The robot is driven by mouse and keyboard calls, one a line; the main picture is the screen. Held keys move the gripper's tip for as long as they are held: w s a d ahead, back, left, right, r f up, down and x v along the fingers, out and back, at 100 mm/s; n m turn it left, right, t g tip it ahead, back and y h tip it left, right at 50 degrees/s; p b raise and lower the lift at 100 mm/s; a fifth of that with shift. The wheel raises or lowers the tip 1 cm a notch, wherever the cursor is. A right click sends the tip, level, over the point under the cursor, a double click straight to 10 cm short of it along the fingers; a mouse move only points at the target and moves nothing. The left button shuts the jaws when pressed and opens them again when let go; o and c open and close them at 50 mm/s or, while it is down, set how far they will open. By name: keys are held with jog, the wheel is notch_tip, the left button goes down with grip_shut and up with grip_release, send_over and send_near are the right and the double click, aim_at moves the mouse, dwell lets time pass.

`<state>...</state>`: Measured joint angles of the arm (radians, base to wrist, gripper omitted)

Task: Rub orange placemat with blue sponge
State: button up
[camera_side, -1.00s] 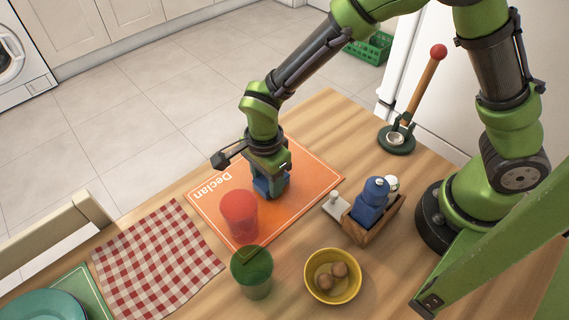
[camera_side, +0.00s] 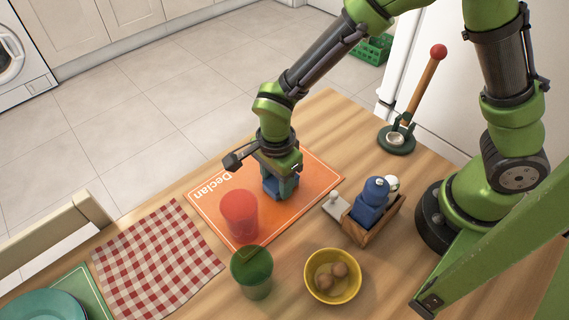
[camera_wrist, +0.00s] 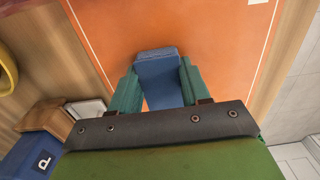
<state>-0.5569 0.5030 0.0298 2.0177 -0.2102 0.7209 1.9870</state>
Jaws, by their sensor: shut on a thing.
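The orange placemat (camera_side: 308,181) lies flat on the wooden table, with "Declan" printed in white near its far left edge. It fills much of the wrist view (camera_wrist: 215,35). My gripper (camera_side: 280,184) is shut on the blue sponge (camera_side: 284,190), low over the middle of the placemat. In the wrist view the sponge (camera_wrist: 158,68) sits between my gripper's two green fingers (camera_wrist: 160,88). The sponge appears to be on the placemat, but its underside is hidden, so I cannot tell for sure that it touches.
A red cup (camera_side: 239,214) stands on the placemat's near left part. A green cup (camera_side: 251,272) and a yellow bowl (camera_side: 333,276) stand in front. A wooden caddy (camera_side: 384,222) with blue shakers is right. A checkered cloth (camera_side: 157,258) lies left.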

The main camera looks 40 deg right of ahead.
aim_at(297, 177)
jog(key=shift+d, duration=2)
jog(key=shift+s+a, duration=0.1)
jog(key=shift+s, duration=0.85)
jog(key=shift+a, duration=2.35)
jog(key=shift+w+a+r, duration=0.1)
jog(key=shift+a+r, duration=0.05)
jog(key=shift+a, duration=1.65)
notch_tip(297, 177, up, 8)
jog(key=shift+d, duration=0.2)
